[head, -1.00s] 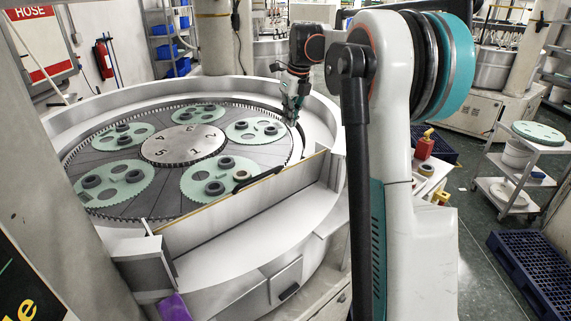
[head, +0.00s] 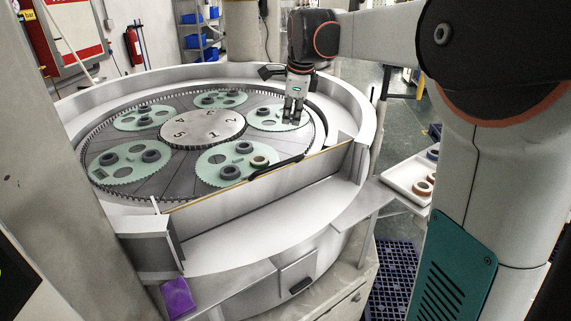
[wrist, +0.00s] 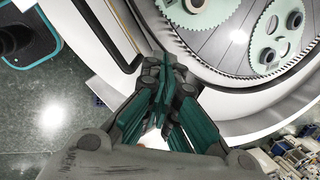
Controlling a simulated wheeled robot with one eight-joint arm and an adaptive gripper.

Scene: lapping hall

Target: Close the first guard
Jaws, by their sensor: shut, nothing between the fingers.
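A long metal guard panel (head: 300,174) with a thin yellowish top edge stands along the front of the round lapping machine (head: 361,110) in the head view. A black handle (head: 277,168) sits on its top edge. Whether this panel is the first guard, and how far it is open, I cannot tell. My gripper (head: 292,120) appears over the right part of the machine, behind the panel and apart from the handle. In the wrist view its dark green fingers (wrist: 165,68) are shut and empty, near the machine's pale rim.
Green toothed carriers (head: 131,174) with dark rings lie around the numbered centre disc (head: 205,129). A white tray (head: 400,178) with rings stands right of the machine. A purple object (head: 178,298) is at the lower left. A grey column (head: 75,140) fills the left side.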

